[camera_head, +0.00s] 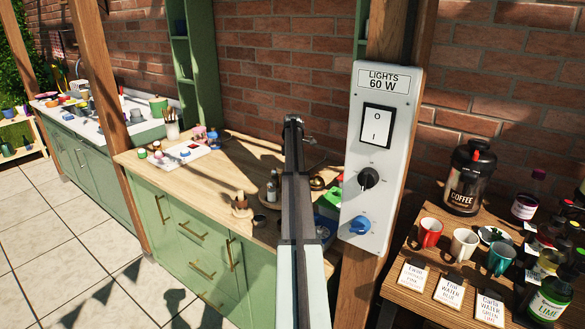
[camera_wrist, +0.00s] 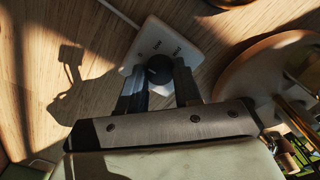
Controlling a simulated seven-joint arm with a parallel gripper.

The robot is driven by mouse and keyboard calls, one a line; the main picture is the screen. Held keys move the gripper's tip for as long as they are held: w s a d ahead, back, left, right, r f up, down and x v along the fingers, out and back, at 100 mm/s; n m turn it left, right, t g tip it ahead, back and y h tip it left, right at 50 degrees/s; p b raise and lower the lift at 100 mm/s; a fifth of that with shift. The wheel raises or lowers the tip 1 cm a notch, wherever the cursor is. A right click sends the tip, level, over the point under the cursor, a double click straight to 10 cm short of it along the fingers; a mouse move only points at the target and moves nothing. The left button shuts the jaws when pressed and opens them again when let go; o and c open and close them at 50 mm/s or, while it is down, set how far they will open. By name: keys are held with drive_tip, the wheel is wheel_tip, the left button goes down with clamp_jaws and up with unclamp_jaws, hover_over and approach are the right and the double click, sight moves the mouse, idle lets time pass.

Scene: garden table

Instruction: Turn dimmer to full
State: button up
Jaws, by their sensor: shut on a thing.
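In the wrist view a small white box (camera_wrist: 140,88) lies on the wooden worktop. In the head view my arm hides the gripper tips and this box. A grey panel (camera_head: 353,203) marked "LIGHTS 60 W" is on the wooden post, with a rocker switch (camera_head: 377,126), a black knob (camera_head: 368,178) and a blue knob (camera_head: 360,226).
In the wrist view a round wooden item (camera_wrist: 245,75) lies close to the right of my gripper. In the head view the worktop (camera_head: 140,165) holds small items around my arm. A shelf at right carries mugs (camera_head: 464,244), cards, bottles and a coffee jar (camera_head: 468,182).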

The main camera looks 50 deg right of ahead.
drive_tip(key=shift+m, duration=0.3)
drive_tip(key=m, duration=2.1)
drive_tip(key=shift+m, duration=0.3)
drive_tip(key=m, duration=0.4)
drive_tip(key=shift+m, duration=2)
